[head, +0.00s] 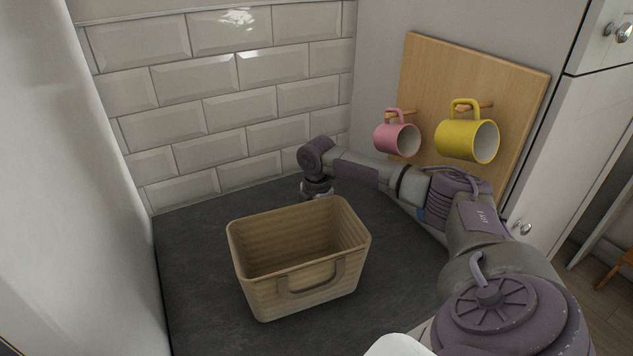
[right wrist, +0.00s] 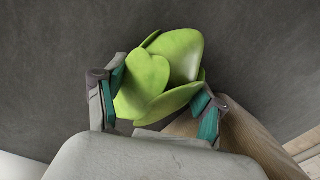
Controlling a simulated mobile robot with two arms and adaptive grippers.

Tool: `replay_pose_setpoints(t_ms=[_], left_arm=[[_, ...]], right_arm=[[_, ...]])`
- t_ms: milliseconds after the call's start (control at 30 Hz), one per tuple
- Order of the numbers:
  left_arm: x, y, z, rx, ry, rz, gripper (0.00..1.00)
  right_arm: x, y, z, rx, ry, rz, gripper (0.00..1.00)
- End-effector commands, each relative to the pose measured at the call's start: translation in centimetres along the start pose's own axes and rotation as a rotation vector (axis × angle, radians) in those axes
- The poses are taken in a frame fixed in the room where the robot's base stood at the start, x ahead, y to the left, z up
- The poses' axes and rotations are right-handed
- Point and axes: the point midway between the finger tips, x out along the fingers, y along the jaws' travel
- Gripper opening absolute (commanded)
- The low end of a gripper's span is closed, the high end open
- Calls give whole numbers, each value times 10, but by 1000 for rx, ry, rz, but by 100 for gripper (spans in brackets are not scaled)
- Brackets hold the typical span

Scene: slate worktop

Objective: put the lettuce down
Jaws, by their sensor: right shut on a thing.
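The lettuce (right wrist: 180,55), a bundle of bright green leaves, sits between the teal-padded fingers of my right gripper (right wrist: 156,104) in the right wrist view. The gripper is shut on it. The dark worktop (right wrist: 50,60) lies beyond the leaves; whether they touch it I cannot tell. In the head view my right arm reaches behind the basket, and the basket hides the gripper's fingers and the lettuce. My left gripper is in neither view.
An empty woven basket (head: 295,293) with a handle stands on the worktop (head: 195,270); its side also shows close beside the right finger in the wrist view (right wrist: 245,140). A pink mug (head: 392,140) and a yellow mug (head: 455,142) hang on a wooden board (head: 440,70). A tiled wall is behind.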

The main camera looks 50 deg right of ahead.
Motion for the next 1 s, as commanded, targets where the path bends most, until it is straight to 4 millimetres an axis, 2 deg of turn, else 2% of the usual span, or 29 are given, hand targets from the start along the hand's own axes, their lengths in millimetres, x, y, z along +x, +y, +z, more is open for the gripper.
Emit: replay_pose_setpoints(t_ms=[233, 267, 300, 700, 867, 1000], left_arm=[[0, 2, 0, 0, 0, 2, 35], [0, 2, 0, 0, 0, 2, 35], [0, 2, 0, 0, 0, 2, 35], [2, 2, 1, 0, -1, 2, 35], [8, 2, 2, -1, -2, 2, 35], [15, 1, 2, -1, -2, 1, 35]], right_arm=[[2, 0, 0, 0, 1, 1, 17], [2, 0, 0, 0, 1, 1, 74], [2, 0, 0, 0, 1, 1, 80], [-4, 0, 0, -1, 0, 1, 80], [-28, 1, 0, -2, 0, 5, 80], [-59, 2, 0, -1, 2, 6, 80]])
